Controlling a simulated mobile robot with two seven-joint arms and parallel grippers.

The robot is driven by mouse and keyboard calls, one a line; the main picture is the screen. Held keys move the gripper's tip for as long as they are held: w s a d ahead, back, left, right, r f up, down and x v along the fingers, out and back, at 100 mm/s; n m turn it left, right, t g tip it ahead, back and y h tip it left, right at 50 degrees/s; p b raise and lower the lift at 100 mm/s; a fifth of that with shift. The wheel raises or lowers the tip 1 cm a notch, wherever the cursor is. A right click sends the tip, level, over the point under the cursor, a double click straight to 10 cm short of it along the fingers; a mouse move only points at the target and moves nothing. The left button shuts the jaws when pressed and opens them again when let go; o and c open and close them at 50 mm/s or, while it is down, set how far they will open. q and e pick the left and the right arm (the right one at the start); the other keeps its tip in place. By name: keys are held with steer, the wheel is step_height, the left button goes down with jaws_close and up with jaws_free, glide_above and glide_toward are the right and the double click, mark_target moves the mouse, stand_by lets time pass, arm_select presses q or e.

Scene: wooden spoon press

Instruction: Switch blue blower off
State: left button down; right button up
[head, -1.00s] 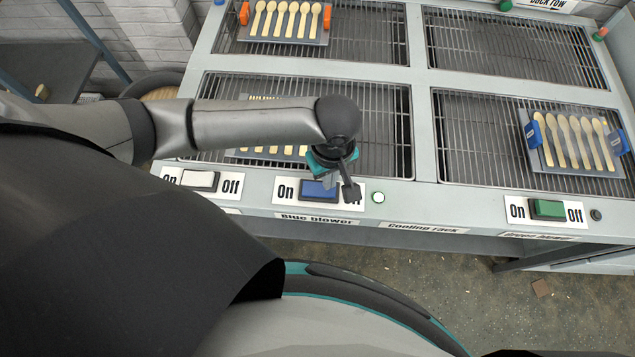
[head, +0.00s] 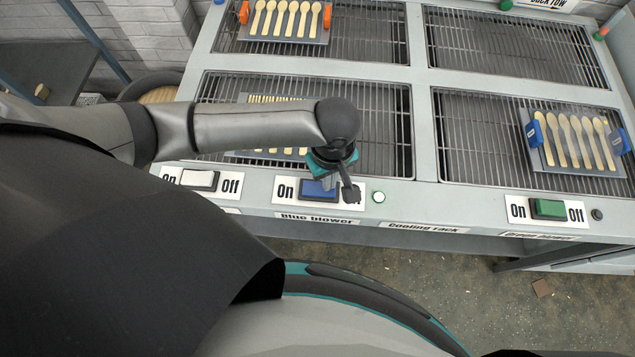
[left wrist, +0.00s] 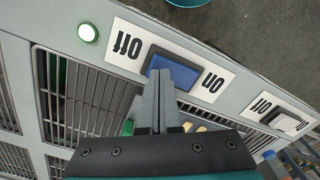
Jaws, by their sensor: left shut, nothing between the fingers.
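The blue blower switch (head: 318,189) is a blue rocker between "On" and "Off" on a white plate on the front edge of the cooling rack. A round lamp (head: 379,197) beside its Off side looks pale and lit; in the left wrist view the lamp (left wrist: 88,32) glows green-white. My left gripper (head: 350,192) is over the Off side of the plate in the head view. In the left wrist view the blue switch (left wrist: 172,66) is just past the fingertips (left wrist: 160,74), which are closed together and empty. Whether they touch it I cannot tell. My right gripper is out of view.
A white switch (head: 200,180) is to the left and a green switch (head: 547,208) to the right on the same edge. Trays of wooden spoons, such as the right one (head: 573,143), lie on the rack grilles. The right front grille (head: 470,140) is partly clear.

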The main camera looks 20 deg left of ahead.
arm_select(q)
steer(key=shift+f, duration=0.55)
steer(key=shift+r, duration=0.1)
step_height(320, 180, up, 7)
steer(key=p, duration=0.9)
stand_by(0.4)
steer(key=shift+s, duration=0.1)
stand_by(0.4)
